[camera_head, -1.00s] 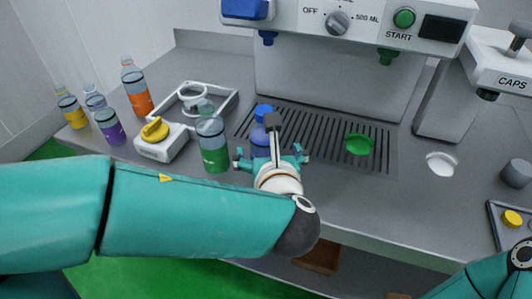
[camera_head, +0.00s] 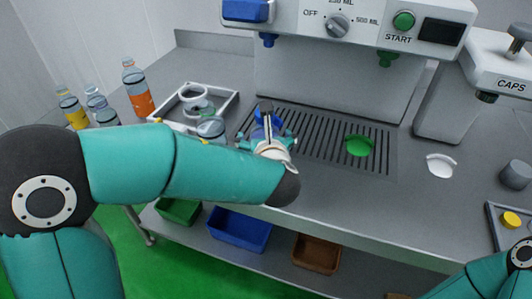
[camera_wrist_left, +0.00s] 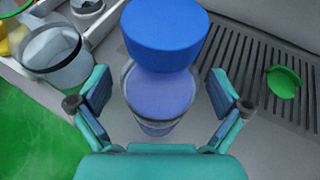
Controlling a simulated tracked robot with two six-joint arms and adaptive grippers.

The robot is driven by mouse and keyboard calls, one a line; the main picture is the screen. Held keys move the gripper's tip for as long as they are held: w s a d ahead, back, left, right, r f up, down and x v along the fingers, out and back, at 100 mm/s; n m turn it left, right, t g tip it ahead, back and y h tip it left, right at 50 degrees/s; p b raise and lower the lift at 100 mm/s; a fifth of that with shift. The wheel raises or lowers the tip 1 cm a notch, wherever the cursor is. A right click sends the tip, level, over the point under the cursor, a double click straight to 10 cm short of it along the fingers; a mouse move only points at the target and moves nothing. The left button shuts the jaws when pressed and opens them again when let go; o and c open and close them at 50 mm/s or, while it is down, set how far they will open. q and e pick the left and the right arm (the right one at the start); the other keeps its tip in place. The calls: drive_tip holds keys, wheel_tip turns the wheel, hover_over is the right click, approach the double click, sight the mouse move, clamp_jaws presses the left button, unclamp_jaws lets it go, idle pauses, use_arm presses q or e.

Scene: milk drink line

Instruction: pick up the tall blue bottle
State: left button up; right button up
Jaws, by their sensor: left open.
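The tall blue bottle (camera_wrist_left: 160,95) stands upright by the front of the grille, with a wide blue cap (camera_wrist_left: 165,35) on top. In the head view its cap (camera_head: 266,118) shows behind my left gripper (camera_head: 268,139), which hides most of its body. My left gripper also shows in the left wrist view (camera_wrist_left: 158,108). It is open, with one finger on each side of the bottle's body. Gaps show between the fingers and the bottle. My right gripper is out of view; only part of my right arm shows at lower right.
Orange (camera_head: 137,88) and yellow (camera_head: 72,107) bottles stand farther left, by a white tray (camera_head: 226,109). The dispenser (camera_head: 335,75) rises behind.

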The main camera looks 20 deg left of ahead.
use_arm(q)
drive_tip(key=c, duration=1.8)
clamp_jaws()
drive_tip(key=shift+r, duration=0.15)
